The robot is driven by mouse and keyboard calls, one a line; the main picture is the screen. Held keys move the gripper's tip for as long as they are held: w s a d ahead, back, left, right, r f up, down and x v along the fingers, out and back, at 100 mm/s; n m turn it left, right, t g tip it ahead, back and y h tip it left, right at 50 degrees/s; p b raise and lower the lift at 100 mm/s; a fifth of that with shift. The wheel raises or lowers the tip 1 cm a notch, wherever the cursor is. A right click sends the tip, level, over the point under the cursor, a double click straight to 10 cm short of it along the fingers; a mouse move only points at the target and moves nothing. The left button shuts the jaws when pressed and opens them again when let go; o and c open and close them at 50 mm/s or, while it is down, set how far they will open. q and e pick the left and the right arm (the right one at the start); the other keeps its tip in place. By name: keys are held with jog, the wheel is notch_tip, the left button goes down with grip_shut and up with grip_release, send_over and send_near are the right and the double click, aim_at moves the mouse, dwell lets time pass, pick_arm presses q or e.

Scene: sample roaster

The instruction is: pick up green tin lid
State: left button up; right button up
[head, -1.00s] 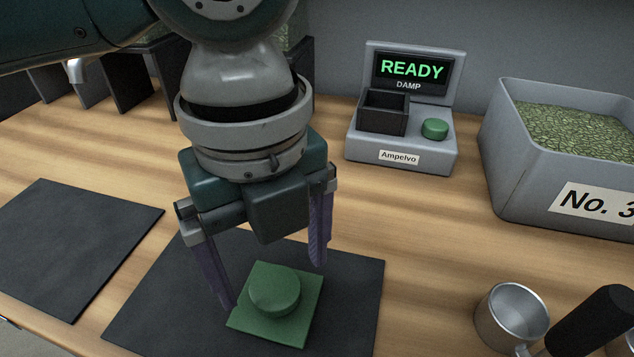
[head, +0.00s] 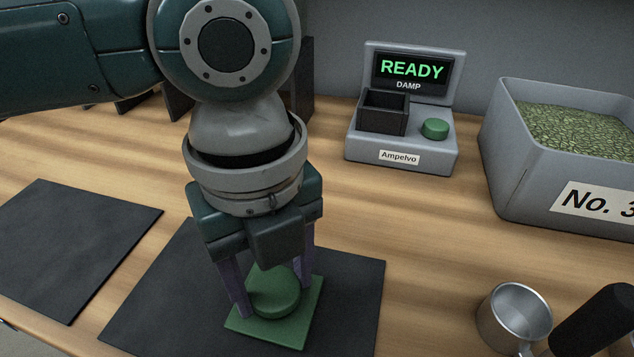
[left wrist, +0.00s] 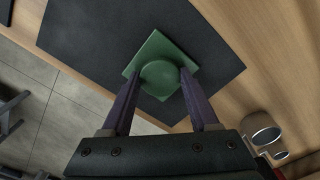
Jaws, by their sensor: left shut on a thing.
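The green tin lid (head: 297,325) is a flat square plate with a round knob (head: 273,290) on top. It lies on the dark mat (head: 350,290) at the front middle in the head view, and it also shows in the left wrist view (left wrist: 150,54). My left gripper (head: 274,297) points down over it, with one finger on each side of the round knob. The fingers are shut on the knob. The lid looks flat on the mat; whether anything lies under it is hidden. My right gripper does not show.
A second dark mat (head: 75,245) lies at the left. A grey device reading READY (head: 425,155) stands behind. A grey bin (head: 505,180) of green beans is at the right. A metal cup (head: 500,335) and a black handle (head: 592,320) are at the front right.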

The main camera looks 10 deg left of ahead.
pick_arm(q)
jog(key=c, duration=0.4)
jog(key=shift+r, duration=0.1)
